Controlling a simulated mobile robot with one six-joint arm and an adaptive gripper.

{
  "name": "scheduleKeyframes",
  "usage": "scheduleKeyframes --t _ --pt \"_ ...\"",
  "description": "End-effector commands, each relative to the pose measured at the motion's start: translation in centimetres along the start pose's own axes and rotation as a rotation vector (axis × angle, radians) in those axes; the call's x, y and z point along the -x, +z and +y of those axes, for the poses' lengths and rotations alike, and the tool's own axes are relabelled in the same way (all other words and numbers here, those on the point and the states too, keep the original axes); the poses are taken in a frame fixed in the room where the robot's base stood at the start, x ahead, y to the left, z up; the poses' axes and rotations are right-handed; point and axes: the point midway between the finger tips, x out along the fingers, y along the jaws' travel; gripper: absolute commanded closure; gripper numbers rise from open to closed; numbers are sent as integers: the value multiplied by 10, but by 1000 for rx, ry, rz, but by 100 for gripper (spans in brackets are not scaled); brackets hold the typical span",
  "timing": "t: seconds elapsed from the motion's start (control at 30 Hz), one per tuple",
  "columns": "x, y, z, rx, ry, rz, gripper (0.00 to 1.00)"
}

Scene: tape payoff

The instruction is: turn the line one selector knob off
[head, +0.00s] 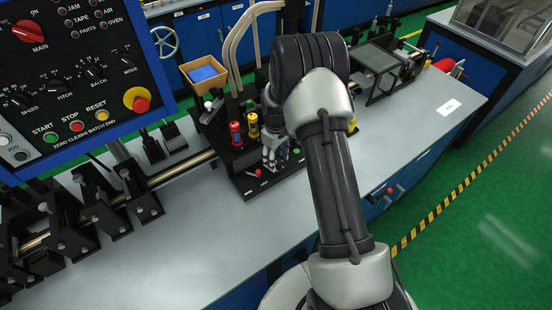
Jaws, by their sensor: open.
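I cannot pick out a knob labelled as the line one selector. The blue-framed control panel (100,45) at upper left carries a red MAIN knob (29,31) and black SPEED (18,100), PITCH (53,86), BATCH (88,74) and MODE (122,62) knobs. My gripper (270,158) is open, small and partly hidden by my arm. It points down over a black fixture (240,180) on the bench, close to a small red button (258,172). It is well apart from the panel. I cannot tell whether it touches the fixture.
Red (235,132) and yellow (253,125) cylinders stand beside the gripper. Black brackets (100,200) on a rail fill the left bench. An orange box (203,73) stands behind. The bench top (200,245) in front is clear. An emergency stop (138,101) juts from the panel.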

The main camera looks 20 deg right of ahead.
Motion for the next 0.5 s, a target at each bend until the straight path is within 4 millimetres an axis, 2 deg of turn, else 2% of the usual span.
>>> scheduleKeyframes --t 0.3,0.5 --pt "-2 0 0 0 1 1 54" --pt "-2 0 0 0 1 1 67"
